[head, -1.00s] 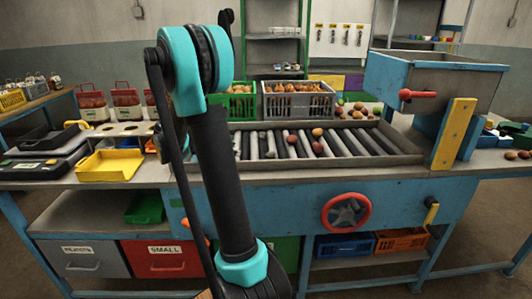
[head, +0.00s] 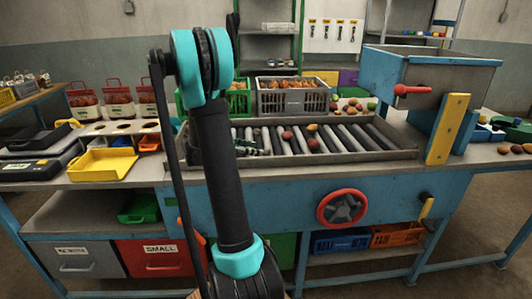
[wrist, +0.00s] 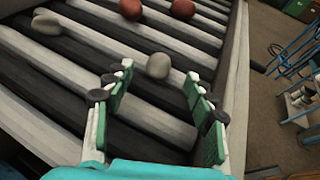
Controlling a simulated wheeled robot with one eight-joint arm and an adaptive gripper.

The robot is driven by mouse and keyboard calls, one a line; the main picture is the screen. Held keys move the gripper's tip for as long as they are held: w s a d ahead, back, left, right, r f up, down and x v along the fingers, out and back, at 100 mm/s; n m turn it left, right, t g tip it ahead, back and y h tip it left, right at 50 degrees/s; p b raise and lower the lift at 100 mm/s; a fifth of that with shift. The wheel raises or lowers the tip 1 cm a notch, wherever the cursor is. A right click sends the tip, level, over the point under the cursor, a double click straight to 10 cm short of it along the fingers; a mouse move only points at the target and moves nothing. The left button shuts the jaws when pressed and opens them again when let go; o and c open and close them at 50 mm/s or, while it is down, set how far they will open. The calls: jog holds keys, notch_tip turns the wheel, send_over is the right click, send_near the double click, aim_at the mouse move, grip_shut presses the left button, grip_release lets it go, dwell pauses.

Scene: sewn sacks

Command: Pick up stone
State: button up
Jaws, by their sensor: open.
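A smooth grey-beige stone (wrist: 158,66) lies on the rollers in the wrist view, just ahead of and between the fingertips. My gripper (wrist: 157,78) is open and empty, with one green-and-white finger on each side. I cannot tell whether either finger touches the stone. A second pale, longer lump (wrist: 46,23) lies on the rollers at the upper left, clear of the fingers. In the head view my arm covers the left part of the roller bed, and the stone cannot be made out there.
Reddish round potatoes (wrist: 130,8) lie beyond the stone on the rollers. The roller bed has a raised metal rim (head: 300,166). A hopper (head: 430,78) stands at its right end. A grey crate (head: 292,100) stands behind it. A yellow tray (head: 102,163) sits at the left.

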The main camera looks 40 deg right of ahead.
jog(key=x, duration=0.5)
jog(key=shift+a+f, duration=0.1)
jog(key=c, duration=1.3)
jog(key=shift+o, duration=0.2)
notch_tip(320, 180, up, 20)
